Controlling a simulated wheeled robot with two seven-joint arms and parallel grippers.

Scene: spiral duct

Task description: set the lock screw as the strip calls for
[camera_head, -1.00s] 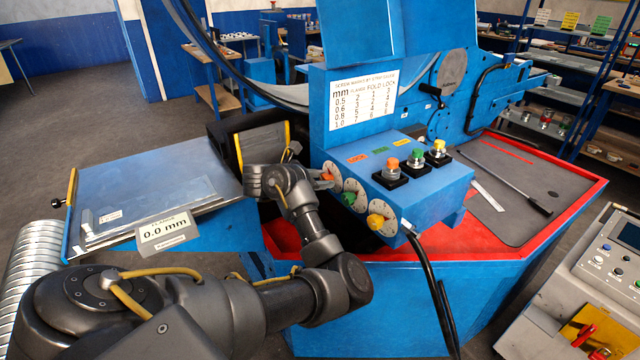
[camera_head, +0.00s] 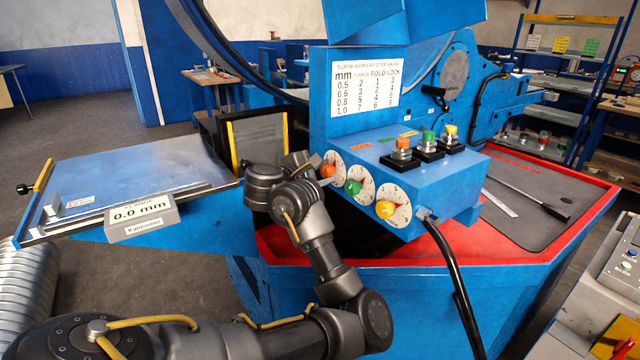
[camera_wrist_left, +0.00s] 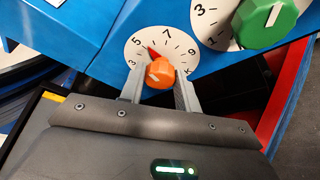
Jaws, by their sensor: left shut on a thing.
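An orange knob (camera_head: 327,170), a green knob (camera_head: 353,187) and a yellow knob (camera_head: 385,208) sit on white numbered dials along the blue control box. My left gripper (camera_head: 312,166) is at the orange knob. In the left wrist view, its fingers (camera_wrist_left: 160,80) are shut on the orange knob (camera_wrist_left: 160,73), one on each side. The red pointer there is near the 5. The green knob (camera_wrist_left: 268,20) is to the right, apart from the fingers. A chart (camera_head: 364,86) lists mm against flange, fold and lock marks. Which knob is the lock screw I cannot read.
Orange, green and yellow push buttons (camera_head: 428,147) top the control box. A black cable (camera_head: 452,270) hangs from its front. A red-rimmed tray (camera_head: 520,270) lies right.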

